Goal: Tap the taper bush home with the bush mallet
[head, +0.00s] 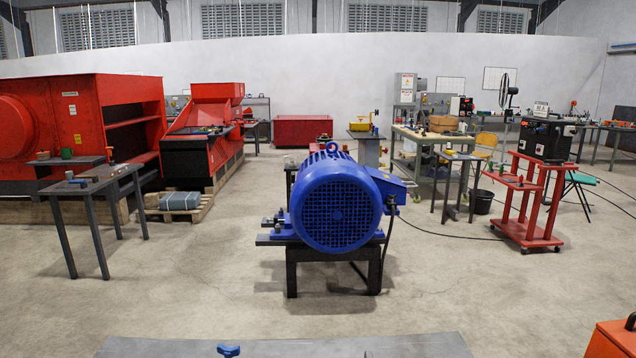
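A large blue motor (337,212) sits on a dark stand (291,272) in the middle of the head view, with its round grille towards me. I cannot make out the taper bush; the motor's far side is hidden behind its body. I cannot pick out the bush mallet for certain. Small tools lie on a grey table (92,182) at the left, too small to name. Neither my left nor my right gripper is in view.
A grey flat surface (400,345) with a blue knob (228,350) is at the bottom edge. An orange-red box (612,338) is at the bottom right. A red trolley (528,228) and a workbench (432,136) stand at the right. The floor around the motor is clear.

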